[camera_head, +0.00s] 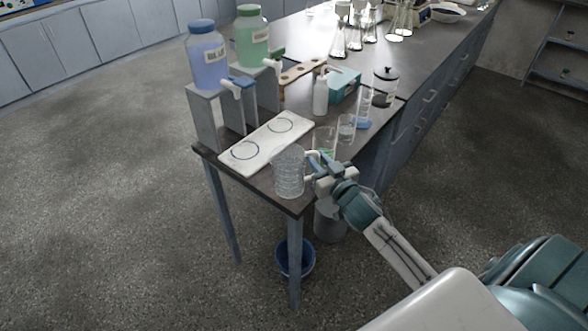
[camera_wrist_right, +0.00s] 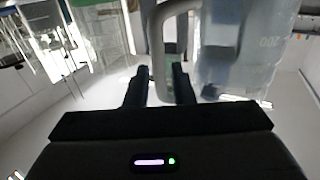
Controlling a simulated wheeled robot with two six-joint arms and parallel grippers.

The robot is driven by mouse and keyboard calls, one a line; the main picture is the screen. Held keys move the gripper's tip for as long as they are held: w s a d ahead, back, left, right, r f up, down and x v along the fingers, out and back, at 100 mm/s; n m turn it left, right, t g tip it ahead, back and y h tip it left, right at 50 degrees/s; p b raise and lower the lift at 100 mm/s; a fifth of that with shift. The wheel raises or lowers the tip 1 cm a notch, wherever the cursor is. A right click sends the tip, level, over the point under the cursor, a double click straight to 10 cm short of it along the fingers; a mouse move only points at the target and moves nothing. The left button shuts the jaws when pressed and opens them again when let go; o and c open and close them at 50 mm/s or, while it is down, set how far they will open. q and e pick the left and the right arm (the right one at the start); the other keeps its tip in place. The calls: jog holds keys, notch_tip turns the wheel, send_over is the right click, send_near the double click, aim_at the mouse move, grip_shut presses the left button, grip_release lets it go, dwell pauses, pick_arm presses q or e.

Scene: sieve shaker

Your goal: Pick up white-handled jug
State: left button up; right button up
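The white-handled jug (camera_head: 289,176), a clear ribbed vessel, stands upright at the near corner of the bench, its handle turned right. In the right wrist view the jug's clear body (camera_wrist_right: 240,45) fills the upper right and its pale handle (camera_wrist_right: 157,45) runs down between my fingers. My right gripper (camera_head: 318,181) is at the handle, right of the jug. Its two dark fingers (camera_wrist_right: 160,88) stand apart on either side of the handle, with a gap visible beside the right finger. Contact with the handle cannot be made out. My left gripper is not in view.
Clear beakers (camera_head: 325,141) stand close behind my right gripper. A white board (camera_head: 247,165) with two rings lies left of the jug. Blue (camera_head: 207,62) and green (camera_head: 252,42) bottles stand on raised supports farther back. A blue bucket (camera_head: 296,262) is under the bench.

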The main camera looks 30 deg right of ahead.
jog(key=shift+w+r, duration=0.15)
jog(key=shift+w, duration=0.5)
jog(key=shift+w+f+p, duration=0.2)
jog(key=shift+w+p, duration=0.15)
jog(key=shift+w, duration=0.3)
grip_shut()
jog(key=shift+r, duration=0.25)
